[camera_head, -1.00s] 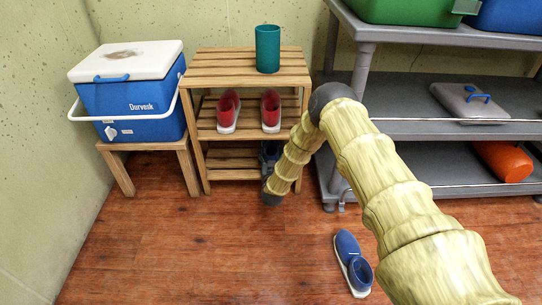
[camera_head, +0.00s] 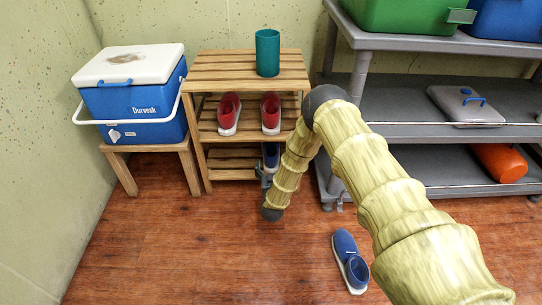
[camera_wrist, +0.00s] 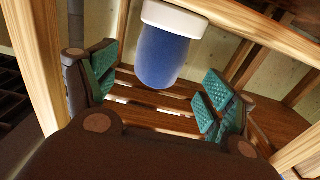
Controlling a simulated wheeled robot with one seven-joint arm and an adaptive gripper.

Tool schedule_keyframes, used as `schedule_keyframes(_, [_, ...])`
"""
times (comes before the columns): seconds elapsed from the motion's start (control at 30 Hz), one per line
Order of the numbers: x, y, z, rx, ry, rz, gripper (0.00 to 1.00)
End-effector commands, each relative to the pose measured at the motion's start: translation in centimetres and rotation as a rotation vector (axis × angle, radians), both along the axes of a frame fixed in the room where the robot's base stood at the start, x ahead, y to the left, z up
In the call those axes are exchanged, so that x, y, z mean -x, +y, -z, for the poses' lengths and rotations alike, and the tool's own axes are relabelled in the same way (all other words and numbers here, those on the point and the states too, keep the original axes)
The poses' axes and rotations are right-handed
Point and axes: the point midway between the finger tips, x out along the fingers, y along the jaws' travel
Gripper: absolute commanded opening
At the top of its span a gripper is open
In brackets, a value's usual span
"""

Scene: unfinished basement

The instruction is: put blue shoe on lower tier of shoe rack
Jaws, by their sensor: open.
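The wooden shoe rack (camera_head: 195,137) stands against the back wall. A blue shoe (camera_head: 271,153) with a white sole is on its lower tier (camera_head: 232,174), partly hidden by my arm. The wrist view shows its rounded blue toe (camera_wrist: 165,58) ahead of and between my spread fingers, over the wooden slats (camera_wrist: 150,100). My gripper (camera_wrist: 158,88) is open, with a visible gap to the shoe on both sides. In the head view my gripper (camera_head: 264,173) is small and partly hidden at the rack's lower front. Another blue shoe (camera_head: 350,262) lies on the floor at right.
A pair of red shoes (camera_head: 229,114) sits on the middle tier, and a teal cup (camera_head: 267,53) on top. A blue and white cooler (camera_head: 140,105) rests on a wooden stool at left. A grey shelf (camera_head: 400,160) stands close at right.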

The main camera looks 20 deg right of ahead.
Motion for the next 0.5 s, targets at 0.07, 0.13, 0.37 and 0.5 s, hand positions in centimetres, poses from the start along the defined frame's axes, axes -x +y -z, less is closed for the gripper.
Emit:
schedule_keyframes(0.07, [1.5, 0.4, -0.3, -0.001, 0.003, -0.001, 0.84])
schedule_keyframes(0.13, [2.4, 0.7, -0.3, -0.001, 0.002, -0.001, 0.84])
schedule_keyframes(0.37, [4.6, 1.4, -0.1, 0.001, 0.000, -0.001, 0.84])
schedule_keyframes(0.5, [5.0, 1.4, 0.0, 0.000, 0.000, -0.001, 0.84])
